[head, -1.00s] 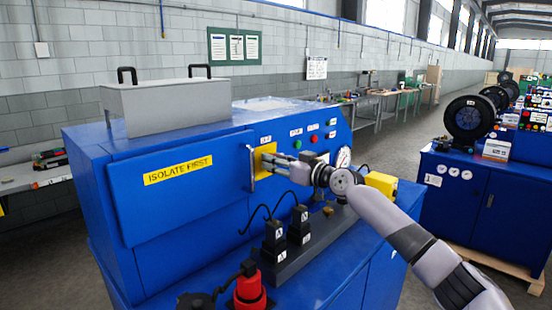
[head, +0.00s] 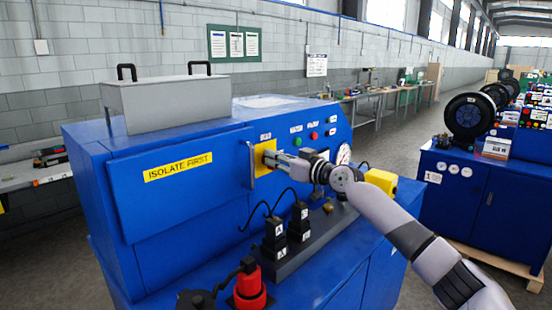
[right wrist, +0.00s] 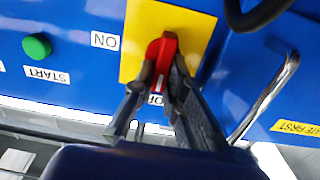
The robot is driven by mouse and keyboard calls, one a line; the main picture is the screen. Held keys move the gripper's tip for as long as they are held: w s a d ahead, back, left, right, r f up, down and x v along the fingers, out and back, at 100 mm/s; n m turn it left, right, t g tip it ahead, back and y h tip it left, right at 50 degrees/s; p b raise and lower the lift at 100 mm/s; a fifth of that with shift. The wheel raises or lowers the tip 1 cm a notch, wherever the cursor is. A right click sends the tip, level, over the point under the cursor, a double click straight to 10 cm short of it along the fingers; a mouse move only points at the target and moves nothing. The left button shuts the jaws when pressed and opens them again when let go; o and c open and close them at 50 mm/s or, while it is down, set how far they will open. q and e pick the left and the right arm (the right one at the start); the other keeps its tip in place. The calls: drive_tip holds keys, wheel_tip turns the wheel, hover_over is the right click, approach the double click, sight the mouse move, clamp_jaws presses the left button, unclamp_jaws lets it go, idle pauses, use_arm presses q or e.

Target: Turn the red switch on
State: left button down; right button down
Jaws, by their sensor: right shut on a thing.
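The red switch (right wrist: 165,55) sits on a yellow plate (right wrist: 192,25) on the blue machine panel. Its handle lies in line with the OFF label (right wrist: 155,100) in the right wrist view; the ON label (right wrist: 104,40) is to one side. My right gripper (right wrist: 163,82) is shut on the switch handle, one finger on each side. In the head view the right gripper (head: 268,157) reaches the yellow plate (head: 258,150) and hides the switch. My left gripper is not in view.
A metal door handle (head: 252,166) stands close beside the plate. The green START button (right wrist: 36,46) is on the panel. Black plugs (head: 275,232) with cables and a red connector (head: 250,285) stand below the arm. A grey box (head: 168,101) sits on top.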

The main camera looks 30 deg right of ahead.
drive_tip(key=shift+d, duration=0.1)
drive_tip(key=shift+w+d+f+m+p, duration=0.15)
drive_tip(key=shift+m+p, duration=0.8)
drive_tip(key=shift+m, duration=2)
drive_tip(key=shift+d+f+m+p, duration=0.3)
drive_tip(key=shift+m+p, duration=0.65)
drive_tip(key=shift+m, duration=2.05)
drive_tip(key=shift+w+d+f+m+p, duration=0.15)
drive_tip(key=shift+m+p, duration=0.8)
drive_tip(key=shift+m, duration=2)
drive_tip(key=shift+s+f, duration=0.1)
drive_tip(key=c, duration=1.6)
unclamp_jaws()
drive_tip(key=shift+c, duration=0.2)
drive_tip(key=shift+s, duration=0.1)
